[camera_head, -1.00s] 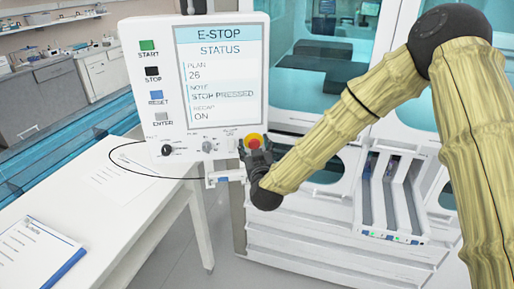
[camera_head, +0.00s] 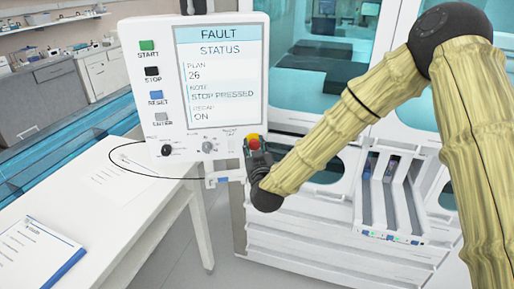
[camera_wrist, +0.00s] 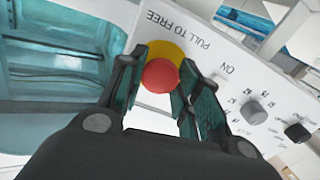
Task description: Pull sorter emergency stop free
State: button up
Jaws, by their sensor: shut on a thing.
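The emergency stop is a red mushroom button (camera_wrist: 160,76) on a yellow collar (camera_wrist: 165,51), at the lower right corner of the white control panel (camera_head: 141,95). In the head view the red button (camera_head: 253,137) shows just above my gripper (camera_head: 256,152). In the wrist view my gripper's fingers (camera_wrist: 157,86) are shut on the button, one on each side. Words beside the collar read "PULL TO FREE". The panel's screen (camera_head: 220,75) reads "FAULT", "STATUS", "NOTE STOP PRESSED".
A white table (camera_head: 110,215) with papers stands at the lower left. A glazed white machine (camera_head: 330,230) stands behind my arm.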

jog(key=shift+s, duration=0.15)
jog(key=o, duration=1.2)
jog(key=s+d, duration=0.2)
jog(key=s, duration=1)
jog(key=s+d+f+g+b, duration=0.1)
jog(key=s+d+f+g, duration=0.3)
jog(key=f, duration=0.7)
jog(key=s+d+f+m+g+b, duration=0.1)
jog(key=s+d+f+g, duration=0.1)
jog(key=s+f, duration=0.6)
jog(key=s+d+f+g, duration=0.2)
jog(key=d+f+g, duration=0.1)
jog(key=f, duration=1)
jog(key=s+d+f+m+g+h, duration=0.1)
jog(key=s+d+f+g, duration=0.2)
jog(key=s, duration=0.5)
jog(key=s+d+f+m+g+b, duration=0.1)
jog(key=s+d+f+g, duration=0.2)
jog(key=s+d+f, duration=0.2)
jog(key=s+d+f+g+h+b, duration=0.1)
jog(key=s+d+f, duration=0.3)
jog(key=s, duration=0.8)
jog(key=shift+d+f+m+g+h, duration=0.2)
jog(key=shift+f+m+g+h, duration=0.15)
jog(key=shift+f+g, duration=0.75)
